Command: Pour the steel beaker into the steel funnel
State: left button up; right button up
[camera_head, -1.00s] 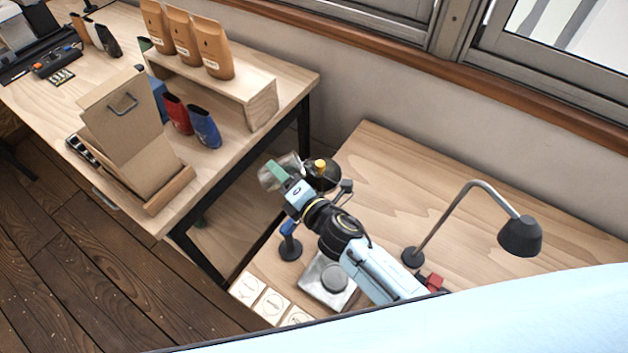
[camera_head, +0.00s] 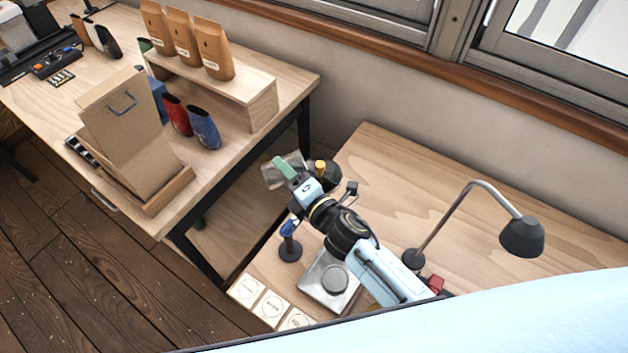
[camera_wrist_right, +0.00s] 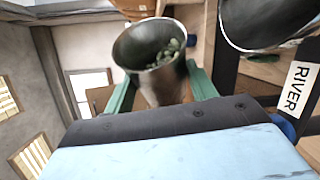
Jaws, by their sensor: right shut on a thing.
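My right gripper (camera_head: 283,168) is shut on the steel beaker (camera_head: 270,174), out beyond the near-left part of the right table. In the right wrist view the beaker (camera_wrist_right: 150,70) sits between the green fingers, tilted, with greenish beans inside near its mouth. In the head view I cannot make out the funnel clearly; a dark round thing with a yellow top (camera_head: 322,172) is beside the gripper. My left gripper is not in view.
The right table (camera_head: 410,180) bears a lamp (camera_head: 521,237), a scale (camera_head: 328,280), a blue-handled tamper-like tool (camera_head: 289,245) and pale cards (camera_head: 270,307). A label reading RIVER (camera_wrist_right: 297,88) is near the vessel.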

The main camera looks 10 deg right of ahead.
aim_at(303, 170)
jog(key=shift+w+d+r, duration=0.1)
jog(key=shift+d, duration=0.1)
jog(key=shift+d+r+m+t+y+b, duration=0.15)
jog(key=shift+d+r+m+t+b, duration=0.25)
jog(key=shift+m, duration=0.45)
jog(key=shift+d+r+m+t+y+b, duration=0.15)
jog(key=shift+r+m+t+b, duration=0.15)
jog(key=shift+m+b, duration=0.45)
dwell(1.0)
jog(key=shift+d+r+m+t+b, duration=0.15)
jog(key=shift+d+m+t+b, duration=0.1)
jog(key=shift+m, duration=0.45)
jog(key=shift+d+r+m+t+b, duration=0.2)
jog(key=shift+m+t+b, duration=0.1)
jog(key=shift+m, duration=0.4)
jog(key=shift+d+r+m+t+b, duration=0.15)
jog(key=shift+d+m+t+b, duration=0.1)
jog(key=shift+m, duration=0.45)
dwell(3.1)
